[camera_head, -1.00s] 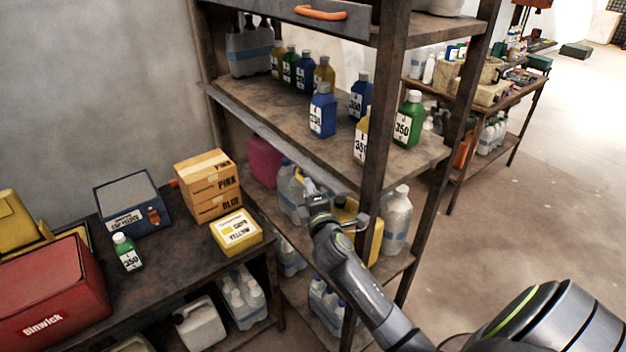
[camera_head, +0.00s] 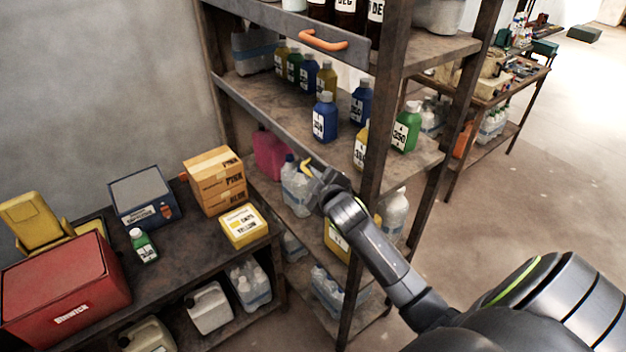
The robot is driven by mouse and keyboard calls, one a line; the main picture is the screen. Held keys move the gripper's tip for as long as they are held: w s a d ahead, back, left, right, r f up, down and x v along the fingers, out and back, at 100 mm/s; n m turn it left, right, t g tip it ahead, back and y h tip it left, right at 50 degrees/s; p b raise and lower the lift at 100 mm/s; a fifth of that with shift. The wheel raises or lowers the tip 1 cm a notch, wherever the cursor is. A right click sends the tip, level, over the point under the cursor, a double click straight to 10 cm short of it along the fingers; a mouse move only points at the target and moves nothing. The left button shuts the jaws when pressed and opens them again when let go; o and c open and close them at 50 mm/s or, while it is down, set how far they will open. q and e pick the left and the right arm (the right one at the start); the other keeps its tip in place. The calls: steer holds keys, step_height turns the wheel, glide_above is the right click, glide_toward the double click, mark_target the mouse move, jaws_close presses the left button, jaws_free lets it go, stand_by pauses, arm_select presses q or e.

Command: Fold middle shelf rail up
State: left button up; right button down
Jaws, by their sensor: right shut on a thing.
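The middle shelf rail (camera_head: 283,124) is a long grey bar along the front edge of the middle shelf (camera_head: 262,92). It lies close to the shelf edge, and the bases of the bottles behind it show over it. Its exact tilt is hard to tell. My right gripper (camera_head: 313,175) is at the rail's lower side, near its right part. It is shut, with a small yellow-orange piece at its fingertips that looks like the rail's handle; the contact is partly hidden by the gripper. My left gripper is not in view.
The top shelf's rail (camera_head: 272,20), with an orange handle (camera_head: 322,40), stands upright. Blue bottles (camera_head: 325,118) and a green bottle (camera_head: 406,130) stand on the middle shelf. A front post (camera_head: 372,150) is close beside my right arm. A low bench (camera_head: 190,240) with boxes is left.

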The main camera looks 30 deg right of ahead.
steer(key=shift+d+r+m+y, duration=0.4)
steer(key=shift+r+m+y, duration=0.1)
steer(key=shift+m, duration=0.2)
steer(key=c, duration=1.7)
jaws_free()
steer(key=shift+d, duration=0.1)
steer(key=shift+s, duration=0.15)
steer(key=shift+s+r, duration=0.1)
steer(key=shift+s, duration=0.2)
steer(key=b+v, duration=0.2)
steer(key=v, duration=0.6)
steer(key=b+v, duration=0.1)
steer(key=v, duration=0.7)
steer(key=shift+s+r+b, duration=0.15)
steer(key=shift+r+b, duration=0.15)
steer(key=shift+b, duration=0.05)
